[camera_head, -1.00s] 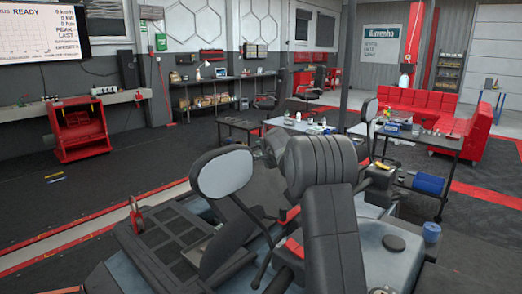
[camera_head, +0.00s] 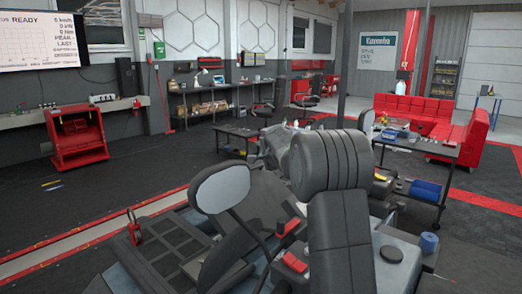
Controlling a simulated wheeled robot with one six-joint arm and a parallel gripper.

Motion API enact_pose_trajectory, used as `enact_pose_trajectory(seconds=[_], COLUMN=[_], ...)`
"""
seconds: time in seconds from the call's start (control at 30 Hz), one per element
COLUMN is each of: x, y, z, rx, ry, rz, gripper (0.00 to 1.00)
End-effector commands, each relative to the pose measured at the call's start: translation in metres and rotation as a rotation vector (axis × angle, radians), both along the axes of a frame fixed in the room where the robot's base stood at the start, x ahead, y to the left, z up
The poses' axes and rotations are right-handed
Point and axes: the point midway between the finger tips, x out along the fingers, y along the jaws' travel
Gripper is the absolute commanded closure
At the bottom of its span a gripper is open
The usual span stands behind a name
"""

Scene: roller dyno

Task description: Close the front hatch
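A low vehicle with a pale grey body lies in front of me, with a dark slatted panel (camera_head: 172,245) at its left. One of its mirrors (camera_head: 221,188) stands up at the centre left, and the other mirror (camera_head: 366,121) shows farther back. I cannot make out which part is the front hatch, or whether it is open or shut; my thick dark grey arm links cover the middle of the vehicle. My gripper is not visible.
A red machine (camera_head: 77,137) stands on the floor at the left. A dark table (camera_head: 440,150) with a blue bin (camera_head: 425,190) stands at the right, in front of a red sofa (camera_head: 405,105). A black post rises behind my arm.

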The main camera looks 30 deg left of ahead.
Motion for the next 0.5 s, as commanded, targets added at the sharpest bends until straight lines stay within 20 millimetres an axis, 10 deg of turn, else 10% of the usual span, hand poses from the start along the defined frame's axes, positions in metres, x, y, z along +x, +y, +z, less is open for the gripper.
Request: enact_pose_trajectory(seconds=[0.5], x=[-0.015], y=[-0.015], z=[0.028], rx=[-0.001], ry=[-0.001], rz=[0.000], gripper=[0.68])
